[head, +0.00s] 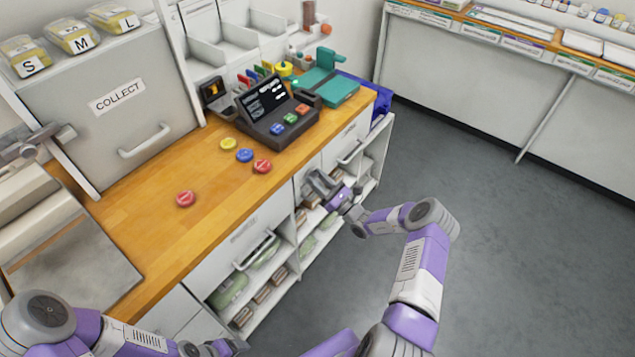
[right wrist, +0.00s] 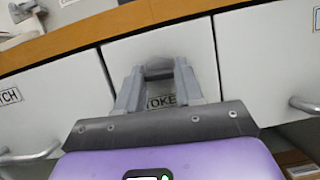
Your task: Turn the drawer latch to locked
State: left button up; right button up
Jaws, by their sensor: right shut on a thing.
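My right gripper (head: 318,184) is at the front of the counter, against the middle drawer front. In the right wrist view its fingers (right wrist: 158,84) are closed around a small grey piece (right wrist: 158,66) on that drawer front, which looks like the drawer latch. The fingers hide most of it, so I cannot tell whether it is turned. The drawer (right wrist: 188,45) is white, looks shut, and has a label partly covered, reading "TOKE". My left gripper (head: 226,347) is low at the bottom edge of the head view, mostly out of sight.
White drawers with bar handles (right wrist: 36,153) flank the middle one. Open shelves with rolled goods (head: 230,290) lie below. The wooden counter (head: 150,235) holds coloured discs (head: 186,199) and a dark terminal (head: 275,115). Grey floor (head: 500,230) is clear to the right.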

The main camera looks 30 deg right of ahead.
jog(key=shift+n+y, duration=0.4)
jog(key=shift+n, duration=0.4)
jog(key=o, duration=1)
jog(key=shift+o, duration=0.2)
jog(key=v, duration=0.7)
jog(key=shift+s+d, duration=0.15)
jog(key=shift+s, duration=0.1)
jog(key=shift+s+f, duration=0.1)
